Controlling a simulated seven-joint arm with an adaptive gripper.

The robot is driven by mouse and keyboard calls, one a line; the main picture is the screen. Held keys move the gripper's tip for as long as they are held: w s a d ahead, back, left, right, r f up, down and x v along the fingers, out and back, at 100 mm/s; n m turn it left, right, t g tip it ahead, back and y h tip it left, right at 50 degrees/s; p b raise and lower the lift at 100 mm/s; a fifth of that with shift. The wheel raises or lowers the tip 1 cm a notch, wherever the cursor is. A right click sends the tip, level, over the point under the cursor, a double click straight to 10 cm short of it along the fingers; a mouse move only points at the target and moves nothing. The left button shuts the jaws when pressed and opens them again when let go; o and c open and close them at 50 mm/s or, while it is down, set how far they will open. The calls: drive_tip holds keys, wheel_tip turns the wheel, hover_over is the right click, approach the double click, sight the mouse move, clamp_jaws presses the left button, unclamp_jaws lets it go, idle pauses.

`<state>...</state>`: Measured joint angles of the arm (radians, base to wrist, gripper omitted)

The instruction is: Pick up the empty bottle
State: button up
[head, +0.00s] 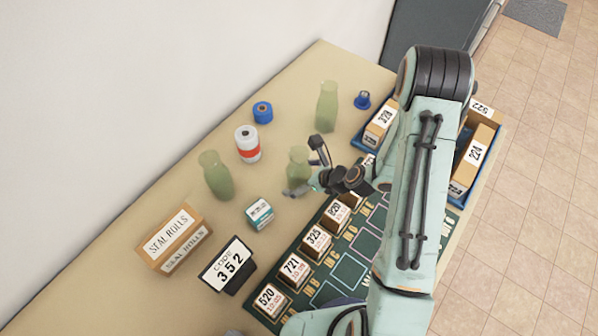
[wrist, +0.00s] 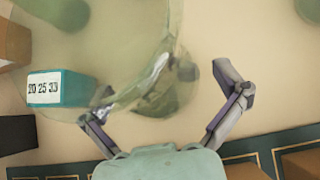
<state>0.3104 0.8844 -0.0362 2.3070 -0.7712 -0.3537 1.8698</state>
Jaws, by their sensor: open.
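Three translucent green bottles stand on the table in the head view: one at the left (head: 217,178), one in the middle (head: 297,162) and one at the back (head: 326,108). I cannot tell from their looks which one is meant as empty. My gripper (head: 307,171) is open at the middle bottle, with its fingers spread on either side of it. In the wrist view the middle bottle (wrist: 150,75) looms large and see-through, partly between the fingers of my gripper (wrist: 162,84) and reaching left of them. Whether a finger touches it is unclear.
A small teal box (head: 260,213), a red-and-white roll (head: 248,144), a blue roll (head: 262,112) and a blue item (head: 363,99) stand nearby. A green mat (head: 325,291) holds numbered blocks.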

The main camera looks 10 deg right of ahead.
drive_tip(key=c, duration=1.3)
